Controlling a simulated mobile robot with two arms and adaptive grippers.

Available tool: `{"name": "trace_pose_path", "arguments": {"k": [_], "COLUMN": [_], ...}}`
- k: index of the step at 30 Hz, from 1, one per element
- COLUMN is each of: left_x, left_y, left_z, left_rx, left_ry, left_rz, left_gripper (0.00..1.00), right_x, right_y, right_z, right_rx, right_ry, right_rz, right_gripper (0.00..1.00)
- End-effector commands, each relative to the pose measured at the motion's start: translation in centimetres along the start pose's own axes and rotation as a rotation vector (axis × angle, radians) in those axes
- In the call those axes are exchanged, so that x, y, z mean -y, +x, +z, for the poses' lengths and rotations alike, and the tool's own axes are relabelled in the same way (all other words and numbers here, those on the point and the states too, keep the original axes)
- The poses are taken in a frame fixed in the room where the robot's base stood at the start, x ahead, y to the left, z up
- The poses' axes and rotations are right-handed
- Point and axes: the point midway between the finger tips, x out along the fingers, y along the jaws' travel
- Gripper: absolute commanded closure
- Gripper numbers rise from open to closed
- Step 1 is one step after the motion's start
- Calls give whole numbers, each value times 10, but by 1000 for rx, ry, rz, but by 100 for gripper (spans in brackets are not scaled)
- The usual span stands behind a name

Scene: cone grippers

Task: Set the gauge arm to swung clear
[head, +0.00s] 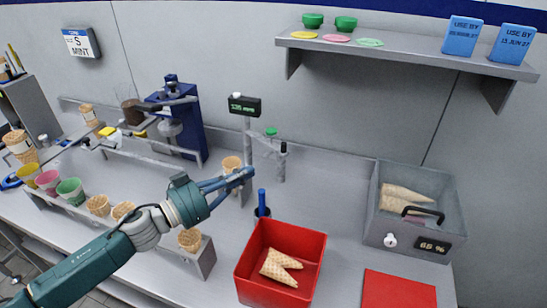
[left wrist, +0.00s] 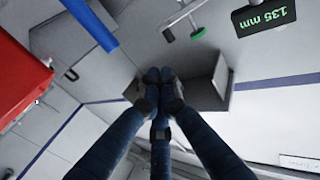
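The cone gauge stands at the back of the counter, with a dark display (head: 244,106) on a grey post; in the left wrist view the display (left wrist: 264,14) reads 135 mm. A thin grey gauge arm (head: 264,146) reaches to the right from the post, near a green knob (head: 271,132) and a black-topped upright (head: 283,148). The left wrist view shows the green piece (left wrist: 198,33) and black tip (left wrist: 168,35). My left gripper (head: 244,175) is in front of and below the gauge, apart from the arm. Its fingers meet with nothing visible between them. My right gripper is out of view.
A cone (head: 232,163) stands just behind my left fingers. A blue handle (head: 262,198) rises right of them. A red bin (head: 308,241) with cones lies in front, and a grey box (head: 456,225) stands right. A blue press (head: 190,130) is at back left.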

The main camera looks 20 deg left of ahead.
Motion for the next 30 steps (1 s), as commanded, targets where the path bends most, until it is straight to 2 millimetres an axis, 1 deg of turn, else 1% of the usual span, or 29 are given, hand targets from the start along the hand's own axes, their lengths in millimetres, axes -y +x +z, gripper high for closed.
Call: {"name": "trace_pose_path", "arguments": {"k": [1, 3, 5, 8, 11, 14, 18, 27, 30], "left_x": [1, 4, 6, 7, 8, 9, 11, 13, 14], "left_y": [-9, -17, -20, -18, -9, 4, 27, 84, 100], "left_z": [4, 3, 2, 1, -1, -1, -2, 0, 2], "left_rx": [14, 26, 31, 33, 31, 29, 29, 30, 31], "left_ry": [-19, -40, -50, -57, -57, -55, -56, -55, -58], "left_rz": [-20, -45, -57, -66, -66, -64, -65, -64, -64], "left_gripper": [100, 100, 100, 100, 100, 100, 100, 100, 100], "right_x": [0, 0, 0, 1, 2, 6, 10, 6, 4], "right_y": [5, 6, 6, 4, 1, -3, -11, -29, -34], "right_z": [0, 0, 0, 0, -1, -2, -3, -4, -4], "right_rx": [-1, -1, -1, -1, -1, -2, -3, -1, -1], "right_ry": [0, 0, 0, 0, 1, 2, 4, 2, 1], "right_rz": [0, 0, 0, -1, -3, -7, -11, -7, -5], "right_gripper": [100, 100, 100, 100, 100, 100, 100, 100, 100]}}
